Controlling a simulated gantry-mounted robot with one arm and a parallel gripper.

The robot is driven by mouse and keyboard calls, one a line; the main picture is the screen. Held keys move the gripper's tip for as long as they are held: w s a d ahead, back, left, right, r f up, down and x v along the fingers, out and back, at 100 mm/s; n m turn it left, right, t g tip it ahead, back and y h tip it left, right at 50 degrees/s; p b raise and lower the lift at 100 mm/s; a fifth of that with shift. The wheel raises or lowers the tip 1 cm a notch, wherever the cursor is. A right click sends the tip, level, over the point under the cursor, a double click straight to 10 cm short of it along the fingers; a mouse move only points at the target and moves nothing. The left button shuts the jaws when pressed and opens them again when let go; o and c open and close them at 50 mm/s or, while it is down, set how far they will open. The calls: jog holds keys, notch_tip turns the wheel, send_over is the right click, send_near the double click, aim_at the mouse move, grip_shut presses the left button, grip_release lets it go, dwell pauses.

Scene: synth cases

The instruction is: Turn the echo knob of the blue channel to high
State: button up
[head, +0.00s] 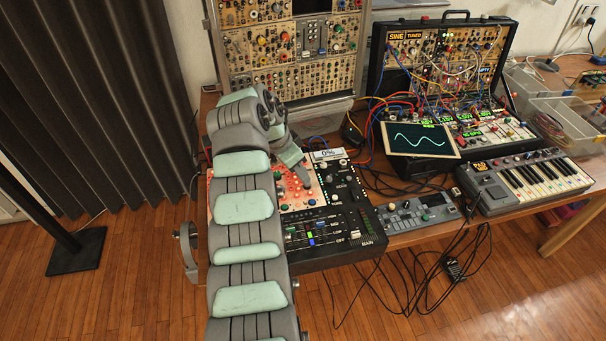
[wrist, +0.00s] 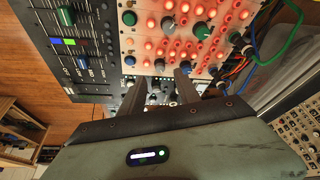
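The black mixer (head: 340,245) lies at the table's front edge, partly hidden behind my arm. It bears a blue marker (head: 312,241) and step labels with OFF lowest; the blue marker (wrist: 56,41) also shows at the upper left of the wrist view. I cannot make out which knob is the echo knob. A small display (head: 327,155) reading 0% stands behind the black knob module (head: 341,185). My gripper (wrist: 160,78) is open, its two fingers apart over the panel edge with small knobs between and beyond them. In the head view its fingertips are hard to see.
A grey device (head: 420,212), a keyboard (head: 525,183) and a wave screen (head: 420,140) stand to the right. Modular racks (head: 285,55) rise behind. Loose cables hang off the front edge.

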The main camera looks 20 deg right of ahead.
jog(key=shift+p+v, duration=0.35)
jog(key=shift+v, duration=2.05)
